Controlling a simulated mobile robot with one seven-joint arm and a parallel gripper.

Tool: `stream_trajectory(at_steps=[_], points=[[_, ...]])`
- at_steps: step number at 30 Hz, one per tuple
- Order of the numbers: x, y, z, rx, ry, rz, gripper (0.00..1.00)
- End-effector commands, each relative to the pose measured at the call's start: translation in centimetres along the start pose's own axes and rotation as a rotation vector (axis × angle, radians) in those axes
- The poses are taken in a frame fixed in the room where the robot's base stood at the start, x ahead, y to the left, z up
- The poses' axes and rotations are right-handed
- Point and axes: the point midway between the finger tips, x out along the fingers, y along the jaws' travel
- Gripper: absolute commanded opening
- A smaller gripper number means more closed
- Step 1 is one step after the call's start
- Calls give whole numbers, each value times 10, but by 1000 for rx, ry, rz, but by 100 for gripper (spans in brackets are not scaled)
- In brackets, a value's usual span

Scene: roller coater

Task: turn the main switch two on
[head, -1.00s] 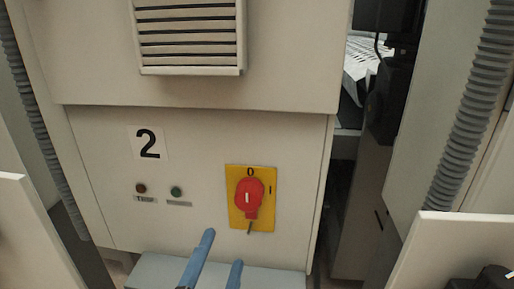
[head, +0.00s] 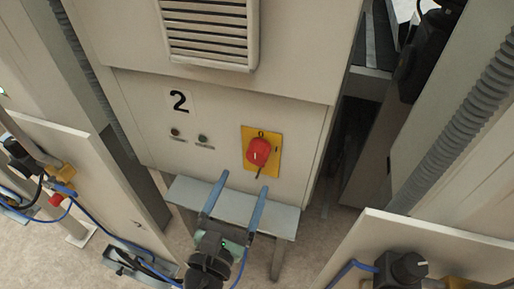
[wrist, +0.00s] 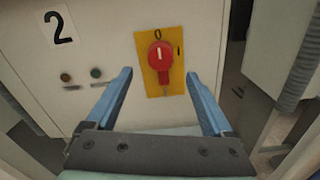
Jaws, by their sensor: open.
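The main switch two is a red rotary knob (head: 259,151) on a yellow plate (head: 273,139) marked 0 at the top and 1 at the right. The plate is on the front of a beige cabinet labelled 2 (head: 180,101). The knob's white mark points up toward 0. It also shows in the wrist view as a red knob (wrist: 160,57), between the lines of my fingers. My gripper (head: 240,186) is open with two blue fingers, below and in front of the switch, apart from it. Nothing is between the fingers.
A grey metal bench (head: 232,204) stands under the switch panel. Two small indicator lamps (head: 203,139) are left of the switch. Beige panels stand at left (head: 95,175) and right (head: 430,245), with cables and fittings. A dark gap lies right of the cabinet.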

Motion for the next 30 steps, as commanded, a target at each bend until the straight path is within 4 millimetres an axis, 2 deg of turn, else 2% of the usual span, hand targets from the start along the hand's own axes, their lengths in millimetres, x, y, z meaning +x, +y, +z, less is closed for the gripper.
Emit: stream_trajectory(at_steps=[1,6,13,18,26,27,30], points=[[13,0,5,0,-3,-3,86],[48,0,4,3,-2,-3,86],[81,0,2,2,-2,-1,86],[91,0,1,4,-1,-1,86],[92,-1,0,3,0,-1,86],[92,-1,0,3,0,-1,84],[92,0,1,3,0,-1,66]])
